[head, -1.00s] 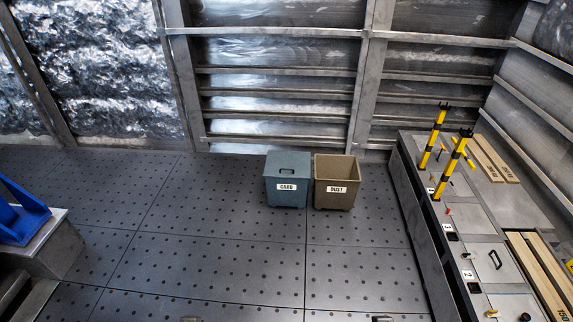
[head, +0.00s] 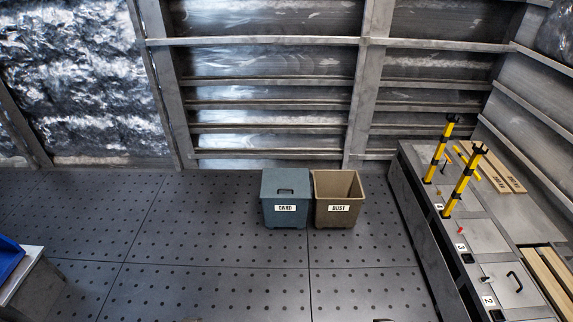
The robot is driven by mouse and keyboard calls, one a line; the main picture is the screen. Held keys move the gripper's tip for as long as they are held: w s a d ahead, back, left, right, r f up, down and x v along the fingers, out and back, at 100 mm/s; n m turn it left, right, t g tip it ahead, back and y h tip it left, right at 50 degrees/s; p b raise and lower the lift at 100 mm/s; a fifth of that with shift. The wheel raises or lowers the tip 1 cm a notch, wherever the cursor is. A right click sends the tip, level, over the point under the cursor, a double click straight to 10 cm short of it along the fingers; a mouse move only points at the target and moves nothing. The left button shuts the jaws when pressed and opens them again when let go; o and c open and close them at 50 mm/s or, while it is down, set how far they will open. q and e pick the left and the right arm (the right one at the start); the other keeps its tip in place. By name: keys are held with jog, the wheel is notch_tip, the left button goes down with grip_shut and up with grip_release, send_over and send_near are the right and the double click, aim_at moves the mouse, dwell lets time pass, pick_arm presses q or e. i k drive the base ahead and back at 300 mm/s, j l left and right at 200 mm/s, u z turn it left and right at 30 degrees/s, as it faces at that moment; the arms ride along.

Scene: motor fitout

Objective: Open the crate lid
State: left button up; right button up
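A blue-grey box labelled CARD (head: 285,205) stands on the floor near the far wall. On the bench at the right, a grey panel with a black bar handle (head: 515,281) lies flat beside the number 2 label. I cannot tell whether this panel is a crate lid. Neither gripper can be made out; only small dark slivers show at the bottom edge, too little to identify.
An open, empty-looking brown bin labelled DUST (head: 338,207) stands right beside the CARD box. The long bench (head: 425,225) at right carries yellow-black posts (head: 464,180) and wooden slats (head: 498,168). A blue object (head: 9,256) sits at the left edge. The perforated floor (head: 220,285) is clear.

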aim_at(276, 184)
jog(key=i+j+z, duration=0.1)
jog(key=i+j, duration=0.2)
jog(key=i+j+z, duration=0.1)
jog(key=i+j, duration=0.25)
jog(key=i+j+z, duration=0.1)
jog(key=i+j, duration=0.25)
jog(key=i+j+z, duration=0.1)
jog(key=i+j, duration=0.65)
jog(key=i+j+z, duration=0.15)
jog(key=i+j, duration=0.2)
jog(key=j, duration=0.15)
jog(key=i+j+z, duration=0.1)
jog(key=i+j, duration=0.2)
jog(key=j, duration=0.15)
jog(key=i+j+z, duration=0.1)
jog(key=i+j, duration=0.15)
jog(key=j, duration=0.2)
